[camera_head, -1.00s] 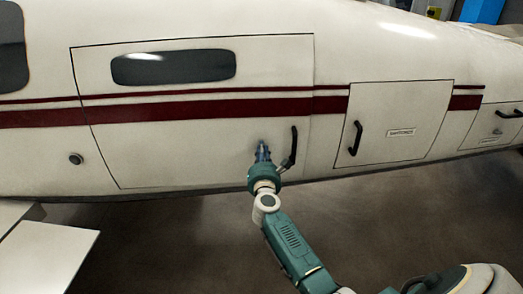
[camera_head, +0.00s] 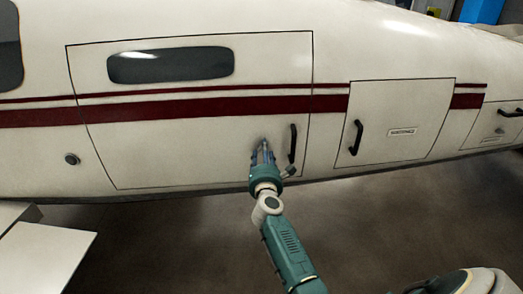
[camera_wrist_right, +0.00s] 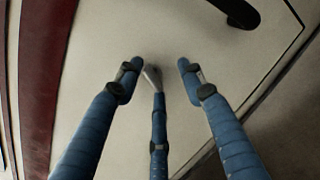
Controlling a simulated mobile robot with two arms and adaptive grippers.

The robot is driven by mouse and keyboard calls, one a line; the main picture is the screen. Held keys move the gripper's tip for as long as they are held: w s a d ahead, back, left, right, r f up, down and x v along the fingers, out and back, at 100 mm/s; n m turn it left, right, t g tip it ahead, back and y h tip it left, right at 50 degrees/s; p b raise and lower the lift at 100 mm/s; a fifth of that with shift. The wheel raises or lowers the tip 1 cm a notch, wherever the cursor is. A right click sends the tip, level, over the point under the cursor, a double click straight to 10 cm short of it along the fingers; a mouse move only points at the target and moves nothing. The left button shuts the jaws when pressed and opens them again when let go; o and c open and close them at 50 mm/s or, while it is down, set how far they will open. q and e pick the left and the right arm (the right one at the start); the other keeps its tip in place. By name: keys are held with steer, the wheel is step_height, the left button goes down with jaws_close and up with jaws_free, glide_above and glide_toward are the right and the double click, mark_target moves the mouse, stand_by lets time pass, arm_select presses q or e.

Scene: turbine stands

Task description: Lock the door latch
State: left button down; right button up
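The large cream aircraft door (camera_head: 200,165) has a dark window, a red stripe and a black curved handle (camera_head: 292,143). It appears shut within its outline. My right gripper (camera_head: 264,146) is in front of the door's lower right part, left of the handle. In the right wrist view its blue fingers (camera_wrist_right: 152,78) are apart. A small grey metallic piece, possibly the latch (camera_wrist_right: 151,74), shows by the tip of the middle finger, partly hidden. I cannot tell whether they touch. The handle also shows at the top of that view (camera_wrist_right: 240,14). My left gripper is not in view.
A smaller hatch (camera_head: 420,105) with its own black handle (camera_head: 356,137) lies to the right. A white flat surface (camera_head: 45,258) stands at the lower left. The dark floor (camera_head: 150,250) below the fuselage looks clear.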

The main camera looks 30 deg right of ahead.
steer(key=shift+a+r, duration=0.15)
steer(key=shift+p+v, duration=0.7)
steer(key=shift+v, duration=1.7)
